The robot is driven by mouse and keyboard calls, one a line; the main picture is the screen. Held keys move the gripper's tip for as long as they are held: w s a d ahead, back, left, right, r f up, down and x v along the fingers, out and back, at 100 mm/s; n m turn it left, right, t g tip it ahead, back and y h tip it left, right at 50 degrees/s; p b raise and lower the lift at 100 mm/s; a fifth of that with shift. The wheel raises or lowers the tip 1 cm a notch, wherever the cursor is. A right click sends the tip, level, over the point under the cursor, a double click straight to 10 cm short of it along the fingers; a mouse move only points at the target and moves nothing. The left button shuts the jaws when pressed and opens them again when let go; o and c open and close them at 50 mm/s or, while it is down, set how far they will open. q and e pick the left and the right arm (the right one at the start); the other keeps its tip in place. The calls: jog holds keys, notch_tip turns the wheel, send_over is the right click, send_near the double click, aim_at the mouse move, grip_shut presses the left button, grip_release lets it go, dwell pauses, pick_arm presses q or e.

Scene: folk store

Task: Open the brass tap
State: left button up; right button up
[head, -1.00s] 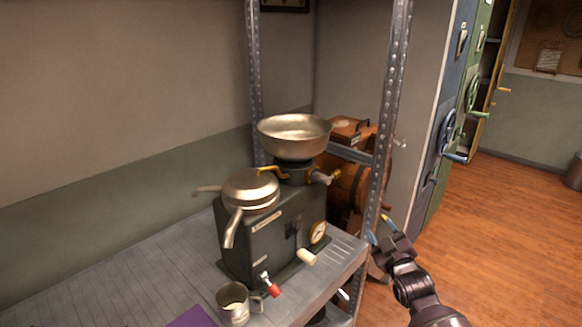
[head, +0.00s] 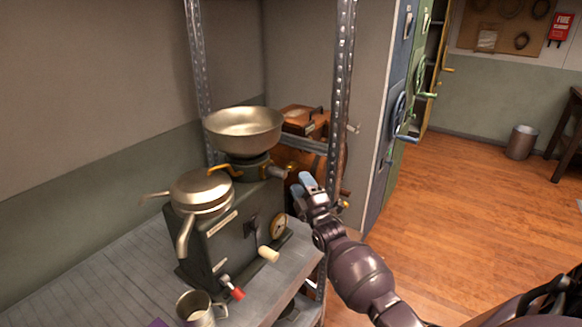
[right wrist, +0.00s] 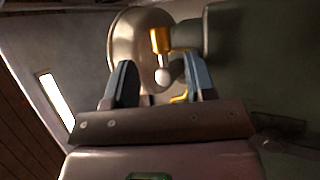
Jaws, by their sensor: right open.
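A dark green machine (head: 238,235) with a wide metal bowl (head: 244,130) on top stands on a shelf. Under the bowl, a brass-coloured fitting (head: 290,167) sticks out to the right, and a yellow lever (head: 222,169) lies to the left. I cannot tell which part is the tap's handle. My right gripper (head: 307,182) is beside the machine's right side, near the fitting. In the right wrist view its open fingers (right wrist: 161,82) frame a brass cylinder with a pale knob (right wrist: 160,45), which lies beyond them. My left gripper is out of view.
A metal shelf post (head: 340,100) stands just behind my right gripper. A metal mug (head: 197,308), a red-tipped lever (head: 232,288) and a pale knob (head: 268,254) are at the machine's front. Wooden boxes (head: 300,120) stand behind. Floor to the right is open.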

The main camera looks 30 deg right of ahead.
aim_at(292, 167)
jog(key=x, duration=0.6)
jog(key=shift+w+r, duration=0.15)
jog(key=shift+w, duration=0.25)
jog(key=c, duration=0.9)
